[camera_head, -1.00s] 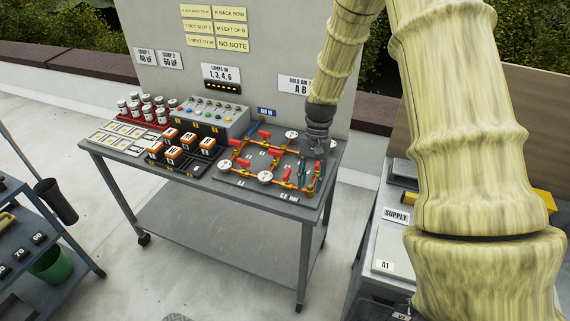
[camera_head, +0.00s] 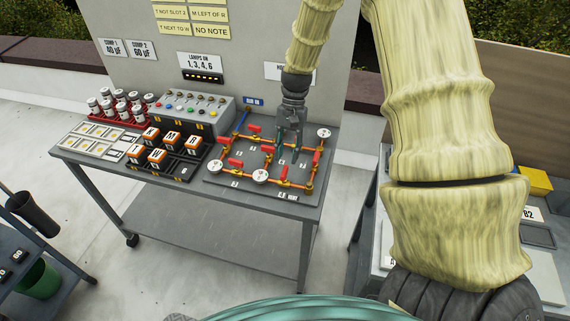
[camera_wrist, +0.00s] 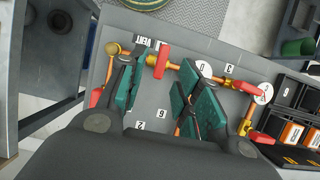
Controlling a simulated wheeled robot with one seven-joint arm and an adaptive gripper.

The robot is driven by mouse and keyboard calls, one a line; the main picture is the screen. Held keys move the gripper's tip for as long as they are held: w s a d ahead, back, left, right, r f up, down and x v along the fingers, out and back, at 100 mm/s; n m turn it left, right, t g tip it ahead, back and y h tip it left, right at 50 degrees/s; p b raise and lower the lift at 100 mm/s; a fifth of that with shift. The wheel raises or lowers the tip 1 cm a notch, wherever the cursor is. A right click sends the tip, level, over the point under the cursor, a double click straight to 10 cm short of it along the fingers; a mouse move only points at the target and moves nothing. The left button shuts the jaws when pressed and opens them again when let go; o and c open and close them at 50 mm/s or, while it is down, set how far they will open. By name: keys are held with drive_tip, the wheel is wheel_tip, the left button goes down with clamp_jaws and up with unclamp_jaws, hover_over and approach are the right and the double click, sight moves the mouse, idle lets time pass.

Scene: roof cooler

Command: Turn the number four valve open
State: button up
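The valve board (camera_head: 215,184) lies on the right end of the bench, with orange pipes, white gauges and several red valve handles. A label (camera_head: 288,194) at its front edge seems to read "4 VENT". The red handle (camera_head: 283,172) just behind it also shows in the wrist view (camera_wrist: 162,62), near the VENT tag (camera_wrist: 145,41); I take this as valve four. My gripper (camera_head: 289,156) is over the board, fingers down. In the wrist view my gripper (camera_wrist: 163,66) has its teal fingers wide apart and empty, with that handle between the tips in the picture; contact cannot be told.
Other red handles stand close by, such as one at the right (camera_head: 316,157) and one at the left (camera_head: 235,162). Black slots with orange-topped blocks (camera_head: 157,156) and a lamp box (camera_head: 190,113) stand left of the board. A supply bench (camera_head: 370,225) is at the right.

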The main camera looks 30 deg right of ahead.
sight(285, 170)
drive_tip(key=p+x, duration=0.1)
drive_tip(key=x, duration=0.3)
drive_tip(key=shift+w+f, duration=0.15)
drive_tip(key=shift+f, duration=0.05)
drive_tip(key=shift+a+f, duration=0.1)
drive_tip(key=shift+f, duration=0.1)
drive_tip(key=shift+a+f+p, duration=0.1)
drive_tip(key=shift+f+p, duration=0.2)
drive_tip(key=shift+f, duration=0.2)
drive_tip(key=shift+r, duration=0.1)
drive_tip(key=shift+c, duration=1)
clamp_jaws()
